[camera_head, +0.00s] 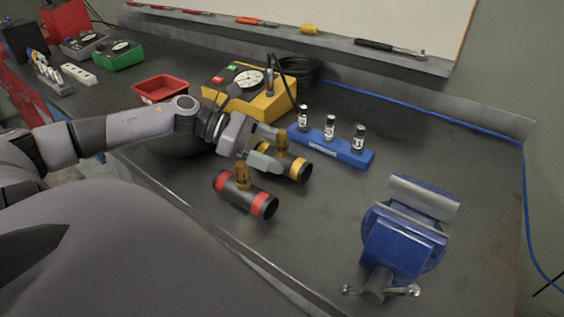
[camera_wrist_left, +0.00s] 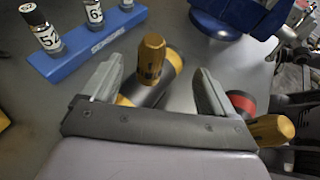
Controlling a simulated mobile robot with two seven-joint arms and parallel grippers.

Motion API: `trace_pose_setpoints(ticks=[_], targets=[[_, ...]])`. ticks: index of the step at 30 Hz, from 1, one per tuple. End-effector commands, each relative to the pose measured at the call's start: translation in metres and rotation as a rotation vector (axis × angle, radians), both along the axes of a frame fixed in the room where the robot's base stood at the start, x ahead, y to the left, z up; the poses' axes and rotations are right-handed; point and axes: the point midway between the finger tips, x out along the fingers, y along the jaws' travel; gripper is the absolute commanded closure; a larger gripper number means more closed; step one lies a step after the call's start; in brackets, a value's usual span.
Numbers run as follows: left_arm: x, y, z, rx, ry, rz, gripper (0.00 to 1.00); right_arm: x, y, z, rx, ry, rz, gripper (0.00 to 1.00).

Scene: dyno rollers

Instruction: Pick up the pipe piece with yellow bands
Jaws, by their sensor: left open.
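The pipe piece with yellow bands (camera_head: 299,170) lies on the dark bench in the head view, a brass fitting standing up from its middle. In the left wrist view its brass fitting (camera_wrist_left: 151,58) shows between the two fingers, with a yellow band behind it. My left gripper (camera_head: 268,151) is open, its fingers on either side of this pipe piece; whether they touch it cannot be told. The gripper also shows in the left wrist view (camera_wrist_left: 155,88). A pipe piece with red bands (camera_head: 245,194) lies nearer the bench's front edge. My right gripper is out of view.
A blue rack (camera_head: 345,152) with 3 small bottles stands just behind. A yellow gauge box (camera_head: 262,106) and a red tray (camera_head: 160,88) are behind the left arm. A blue vise (camera_head: 403,240) stands at the right. Bench between pipes and vise is clear.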

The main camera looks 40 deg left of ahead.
Motion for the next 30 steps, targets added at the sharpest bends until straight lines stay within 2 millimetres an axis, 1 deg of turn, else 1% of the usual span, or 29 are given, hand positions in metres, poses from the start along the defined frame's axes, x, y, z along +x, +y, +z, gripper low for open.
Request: trace_pose_setpoints(ticks=[9,19,20,21,23,24,26,27,28,30], targets=[[0.010,-0.014,-0.006,-0.002,-0.001,0.000,0.12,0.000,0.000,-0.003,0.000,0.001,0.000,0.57],[0.011,-0.016,-0.008,-0.001,0.001,0.000,0.12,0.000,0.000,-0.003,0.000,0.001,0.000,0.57],[0.011,-0.016,-0.008,-0.001,0.001,0.000,0.16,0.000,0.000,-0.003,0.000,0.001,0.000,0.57],[0.011,-0.016,-0.008,-0.001,0.001,0.000,0.29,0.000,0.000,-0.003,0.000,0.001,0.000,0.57],[0.011,-0.016,-0.008,-0.001,0.001,0.000,0.48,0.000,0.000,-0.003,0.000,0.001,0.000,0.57],[0.011,-0.016,-0.008,-0.001,0.001,0.000,0.61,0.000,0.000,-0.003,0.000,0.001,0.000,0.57],[0.011,-0.016,-0.008,0.000,0.002,-0.001,0.81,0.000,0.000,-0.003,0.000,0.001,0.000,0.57],[0.011,-0.016,-0.008,0.001,0.001,-0.001,0.94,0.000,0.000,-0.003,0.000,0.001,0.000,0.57],[0.011,-0.016,-0.009,0.001,0.002,-0.001,1.00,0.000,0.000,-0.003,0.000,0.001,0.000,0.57],[0.010,-0.016,-0.010,0.002,0.004,-0.001,1.00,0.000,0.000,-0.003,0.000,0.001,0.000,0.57]])
